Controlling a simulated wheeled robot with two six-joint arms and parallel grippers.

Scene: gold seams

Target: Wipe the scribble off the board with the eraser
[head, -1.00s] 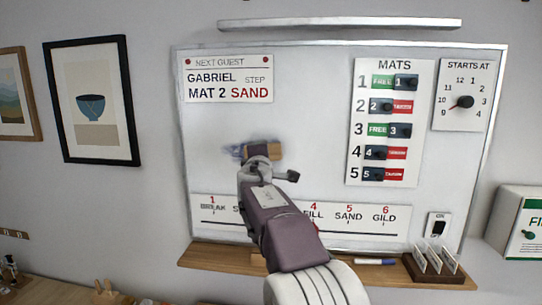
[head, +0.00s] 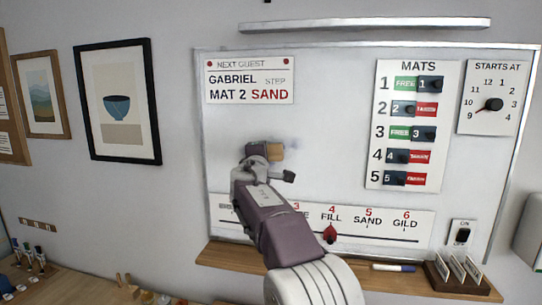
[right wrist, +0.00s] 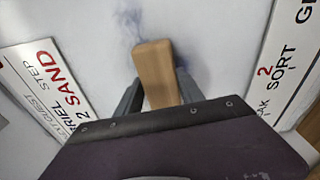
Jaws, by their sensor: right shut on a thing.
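The whiteboard (head: 330,130) hangs on the wall ahead. My right gripper (head: 261,156) is shut on the eraser (head: 276,152), a tan block held at the board's left-middle area, below the name card. The eraser also shows in the right wrist view (right wrist: 154,70), between the fingers of the gripper (right wrist: 155,95). Faint bluish-grey scribble (head: 294,146) shows just right of the eraser. In the right wrist view, smudged scribble (right wrist: 130,24) lies beyond the eraser's far end, with more beside it. The eraser hides part of the scribble. My left gripper is not in view.
The name card (head: 250,80) is above the eraser, the MATS panel (head: 404,125) to the right, and the step strip (head: 400,228) with a red pointer (head: 330,233) below. A wooden ledge (head: 340,266) holds a marker (head: 393,267) and a card holder (head: 458,280).

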